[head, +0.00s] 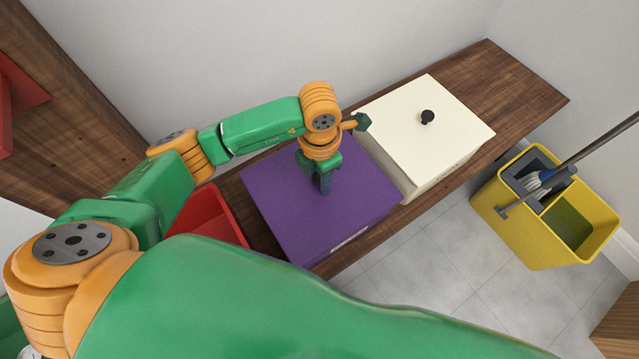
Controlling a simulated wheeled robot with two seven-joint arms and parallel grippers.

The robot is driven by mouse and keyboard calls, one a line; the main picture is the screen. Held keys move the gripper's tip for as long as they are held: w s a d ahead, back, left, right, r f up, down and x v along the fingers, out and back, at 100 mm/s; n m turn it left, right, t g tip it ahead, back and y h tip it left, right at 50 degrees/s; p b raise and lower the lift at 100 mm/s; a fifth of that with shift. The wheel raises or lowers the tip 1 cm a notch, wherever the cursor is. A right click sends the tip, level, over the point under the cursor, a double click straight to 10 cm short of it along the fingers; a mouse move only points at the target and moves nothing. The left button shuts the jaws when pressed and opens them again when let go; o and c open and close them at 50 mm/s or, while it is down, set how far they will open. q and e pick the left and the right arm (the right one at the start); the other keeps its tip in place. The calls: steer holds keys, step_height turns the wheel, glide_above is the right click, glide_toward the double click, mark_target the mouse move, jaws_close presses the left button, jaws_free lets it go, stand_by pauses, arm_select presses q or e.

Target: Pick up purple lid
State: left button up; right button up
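The purple lid (290,208) lies flat on a box on the wooden shelf, in the middle of the head view. My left gripper (323,186) points down over the middle of the lid. Its dark fingers overlap the lid in the picture; I cannot tell whether they touch it. Any knob on the lid is hidden behind the gripper. The fingers are too small and too closely overlapped to show whether they are open or shut. My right gripper is not in view.
A cream box with a cream lid and black knob (428,117) stands right of the purple lid. A red open bin (208,215) stands to its left. The wooden shelf (515,85) is bare at its right end. A yellow mop bucket (530,240) stands on the tiled floor.

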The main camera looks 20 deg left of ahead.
arm_select(q)
jaws_close()
